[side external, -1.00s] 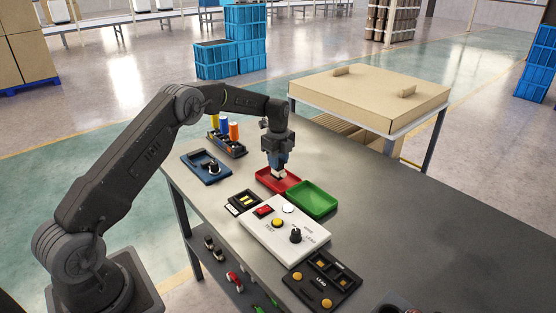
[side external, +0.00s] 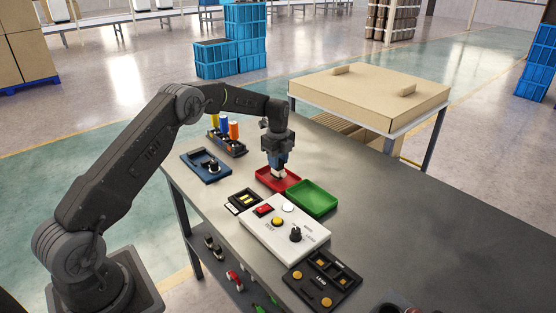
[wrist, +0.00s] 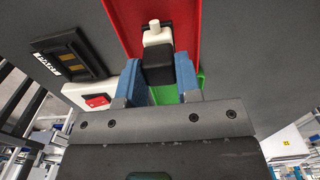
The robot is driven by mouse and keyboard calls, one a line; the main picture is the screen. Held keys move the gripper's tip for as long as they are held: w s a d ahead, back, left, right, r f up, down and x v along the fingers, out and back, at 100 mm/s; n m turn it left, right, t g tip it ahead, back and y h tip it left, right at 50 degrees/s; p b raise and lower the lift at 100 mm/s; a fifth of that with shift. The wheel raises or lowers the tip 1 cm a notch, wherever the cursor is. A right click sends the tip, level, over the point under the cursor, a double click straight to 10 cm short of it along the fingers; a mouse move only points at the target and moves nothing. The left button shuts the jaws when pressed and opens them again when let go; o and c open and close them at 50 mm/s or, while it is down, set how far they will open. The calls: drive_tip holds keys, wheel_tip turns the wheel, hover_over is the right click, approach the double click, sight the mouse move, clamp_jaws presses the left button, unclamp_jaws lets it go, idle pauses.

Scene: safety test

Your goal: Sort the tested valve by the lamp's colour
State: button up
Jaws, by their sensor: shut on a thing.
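My gripper (side external: 278,161) has blue fingers pointing down over the red tray (side external: 264,184). It is shut on a valve (side external: 278,174); the wrist view shows the valve's black body (wrist: 157,68) between the fingers, with a white part (wrist: 155,34) beyond it. The valve is low at the red tray; I cannot tell whether it touches the floor. The green tray (side external: 314,198) looks empty. The white test box (side external: 262,231) carries a red rectangular part (side external: 264,210), a yellow button (side external: 278,221), a black knob (side external: 295,234) and a round white disc (side external: 288,208), perhaps the lamp, showing no colour.
A blue fixture (side external: 206,167) and a rack of coloured cylinders (side external: 228,138) stand at the far left. A small black panel (side external: 243,202) lies by the test box, and a black tray marked LOAD (side external: 322,280) is in front.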

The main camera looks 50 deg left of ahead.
drive_tip(key=shift+f, duration=0.7)
drive_tip(key=o, duration=1)
drive_tip(key=shift+r, duration=3.5)
